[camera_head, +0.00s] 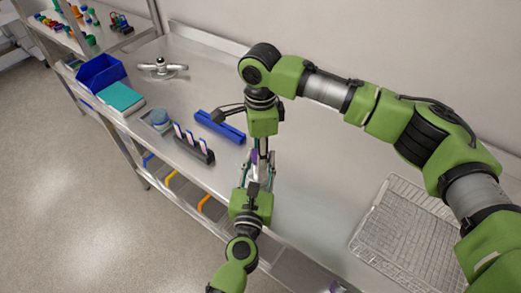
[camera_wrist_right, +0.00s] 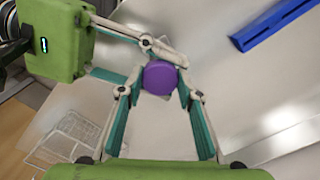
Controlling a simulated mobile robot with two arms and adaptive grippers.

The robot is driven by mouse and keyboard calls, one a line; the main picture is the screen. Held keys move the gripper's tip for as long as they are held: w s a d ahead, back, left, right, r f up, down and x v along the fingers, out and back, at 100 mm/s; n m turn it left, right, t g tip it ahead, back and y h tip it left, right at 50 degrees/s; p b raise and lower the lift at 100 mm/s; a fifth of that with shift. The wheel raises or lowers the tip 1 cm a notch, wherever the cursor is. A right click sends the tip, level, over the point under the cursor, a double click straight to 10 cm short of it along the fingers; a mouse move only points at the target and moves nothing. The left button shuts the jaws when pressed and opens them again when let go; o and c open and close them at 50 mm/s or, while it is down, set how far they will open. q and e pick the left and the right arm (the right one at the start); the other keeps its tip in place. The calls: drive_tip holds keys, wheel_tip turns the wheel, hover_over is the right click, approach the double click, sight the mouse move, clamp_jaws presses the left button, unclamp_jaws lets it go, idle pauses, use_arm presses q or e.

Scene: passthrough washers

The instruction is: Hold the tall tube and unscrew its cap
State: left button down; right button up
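The tall tube (camera_head: 262,168) stands upright between my two grippers, mostly hidden by them. Its purple cap (camera_wrist_right: 160,78) faces my right wrist camera, and a bit of purple shows in the head view (camera_head: 254,156). My left gripper (camera_head: 257,173) comes from the front of the table and is shut on the tube below the cap; its teal-padded fingers also enter the right wrist view from the upper left. My right gripper (camera_wrist_right: 162,85) points down from above, its fingers on both sides of the cap. I cannot tell whether they touch it.
A blue bar-shaped holder (camera_head: 220,126) and a dark rack with white-and-blue pieces (camera_head: 194,146) lie to the left. A blue bin (camera_head: 100,72), teal box (camera_head: 121,97) and metal fixture (camera_head: 161,70) are farther left. A wire basket (camera_head: 372,228) lies right. The steel table between is clear.

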drive_tip(key=o, duration=1.2)
wheel_tip(320, 180, up, 8)
drive_tip(key=shift+f, duration=0.1)
drive_tip(key=shift+c, duration=0.4)
drive_tip(key=shift+f, duration=3.9)
drive_tip(key=c, duration=1.1)
drive_tip(key=o, duration=1.2)
